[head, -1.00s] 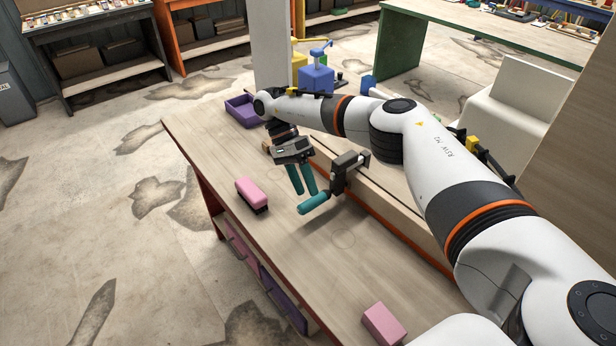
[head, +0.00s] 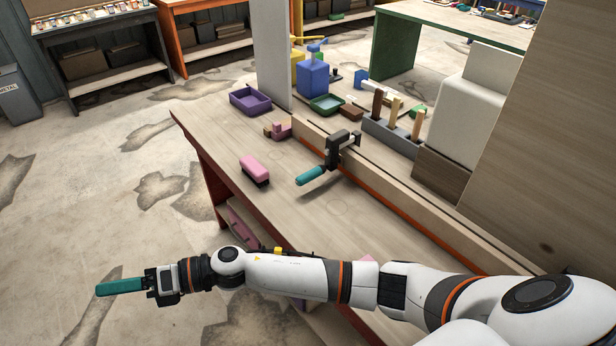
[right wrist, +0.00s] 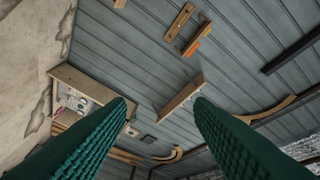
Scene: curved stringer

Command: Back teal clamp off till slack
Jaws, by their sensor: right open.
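The teal clamp (head: 338,149) has a dark body and bar and a teal handle (head: 310,176). It sits at the long pale wooden stringer (head: 385,205) on the bench, its handle sticking out toward the front left. Whether its jaw bears on the wood is too small to tell. My right gripper (head: 108,288) is well away from the clamp, past the bench's front edge, over the floor at lower left. Its teal fingers are apart and empty in the right wrist view (right wrist: 160,110), which faces a grey plank wall. My left gripper is not in view.
On the bench (head: 215,150) lie a pink brush (head: 255,170), a purple tray (head: 250,100) and a pink-and-brown piece (head: 278,130). Behind the stringer are a grey holder with upright handles (head: 390,135) and a green tray (head: 326,103). The bench around the clamp handle is clear.

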